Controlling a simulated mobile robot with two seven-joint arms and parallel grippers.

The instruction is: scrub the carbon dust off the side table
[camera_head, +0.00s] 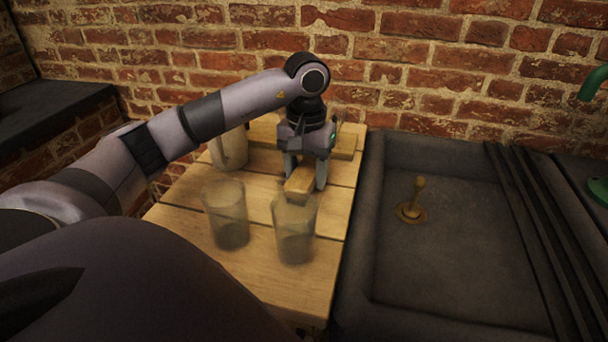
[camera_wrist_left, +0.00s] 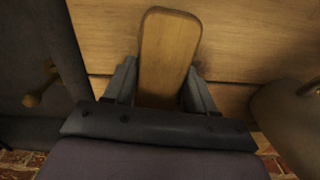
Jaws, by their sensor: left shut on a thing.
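The side table (camera_head: 185,200) is a pale wooden plank top against the brick wall. My left gripper (camera_head: 304,178) points down over its right part and is shut on a wooden-backed brush (camera_head: 300,184). In the left wrist view, the brush's long rounded wooden back (camera_wrist_left: 168,50) sits between the fingers, over the planks. Its underside is hidden, so I cannot tell whether it touches the table. I cannot make out the carbon dust in either view. My right gripper is not in view.
Two glass jars with dark bottoms, the left one (camera_head: 227,218) and the right one (camera_head: 295,232), stand in front of the gripper. A larger jug (camera_head: 231,150) stands behind my left arm. A dark stone sink (camera_head: 450,265) with a brass fitting (camera_head: 411,210) adjoins on the right.

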